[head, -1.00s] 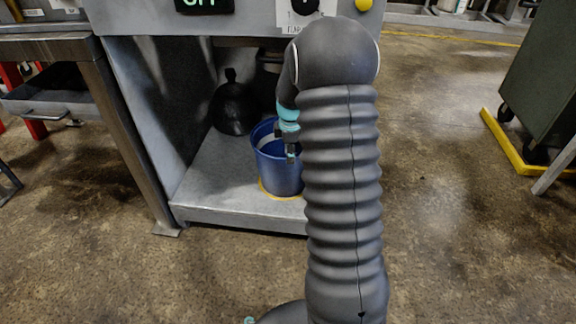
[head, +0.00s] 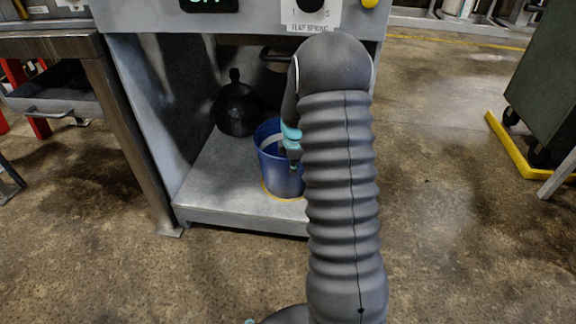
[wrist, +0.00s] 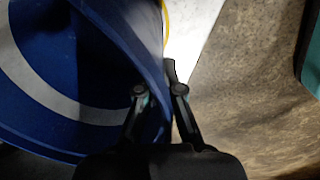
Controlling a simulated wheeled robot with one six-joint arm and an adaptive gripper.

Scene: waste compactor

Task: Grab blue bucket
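The blue bucket (head: 281,178) stands upright on the metal shelf of the compactor, with a pale band inside and a yellow ring at its base. My arm hides part of its right side. My gripper (head: 292,160) is at the bucket's near rim in the head view, mostly hidden behind my arm. In the wrist view, the blue bucket (wrist: 60,60) fills the left side. There my gripper (wrist: 158,88) has one finger inside the rim and one outside, with the wall between. The fingers stand a little apart; a firm hold on the wall is not visible.
The bucket sits on the open shelf (head: 215,190), between the compactor's side wall (head: 150,110) and my arm. A black round object (head: 238,108) is behind it. A metal table (head: 90,75) is at left, and a green wheeled bin (head: 550,90) at right. The floor between is clear.

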